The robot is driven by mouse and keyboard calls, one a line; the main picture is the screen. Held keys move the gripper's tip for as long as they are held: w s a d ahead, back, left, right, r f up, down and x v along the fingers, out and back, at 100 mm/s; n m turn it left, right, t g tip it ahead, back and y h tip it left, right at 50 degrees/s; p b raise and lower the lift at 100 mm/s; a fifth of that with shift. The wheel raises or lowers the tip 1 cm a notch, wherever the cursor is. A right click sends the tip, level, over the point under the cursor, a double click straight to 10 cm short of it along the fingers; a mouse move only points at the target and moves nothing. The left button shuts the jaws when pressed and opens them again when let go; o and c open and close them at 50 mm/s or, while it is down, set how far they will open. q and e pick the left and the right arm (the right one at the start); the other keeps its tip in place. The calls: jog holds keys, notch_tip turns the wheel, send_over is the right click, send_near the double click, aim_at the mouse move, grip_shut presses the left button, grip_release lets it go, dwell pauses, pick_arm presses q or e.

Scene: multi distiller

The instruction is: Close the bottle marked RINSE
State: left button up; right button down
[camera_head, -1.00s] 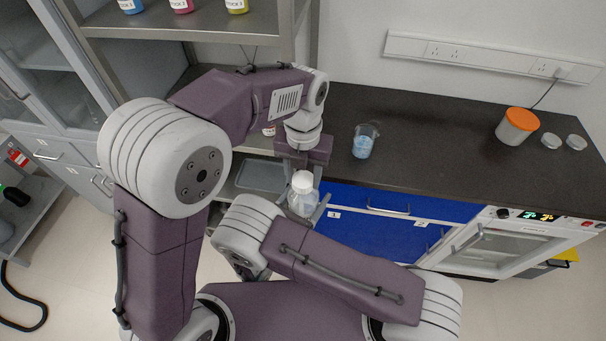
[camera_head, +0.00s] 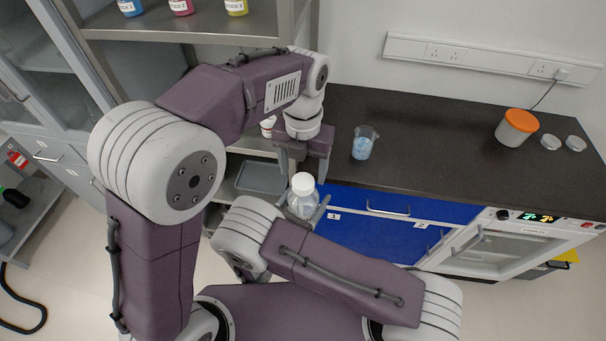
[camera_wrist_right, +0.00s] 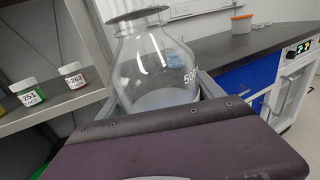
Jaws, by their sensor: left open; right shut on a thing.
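A clear bottle (camera_head: 302,204) with a white cap (camera_head: 303,183) on its top stands upright in my right gripper (camera_head: 306,210). The right jaws are shut on its body. No RINSE marking is readable. My left gripper (camera_head: 304,167) points down, open, just above and behind the cap, with its fingers spread wider than the cap and apart from it. How tightly the cap sits cannot be told.
On the dark counter (camera_head: 440,150) stand a beaker with blue contents (camera_head: 362,146), an orange-lidded tub (camera_head: 517,127) and two small lids (camera_head: 563,143). A shelf rack (camera_head: 180,36) with small bottles stands close behind my left arm. A grey tray (camera_head: 260,178) lies on a lower shelf.

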pick_arm(q)
jog(key=shift+r, duration=0.7)
jog(key=shift+c, duration=0.3)
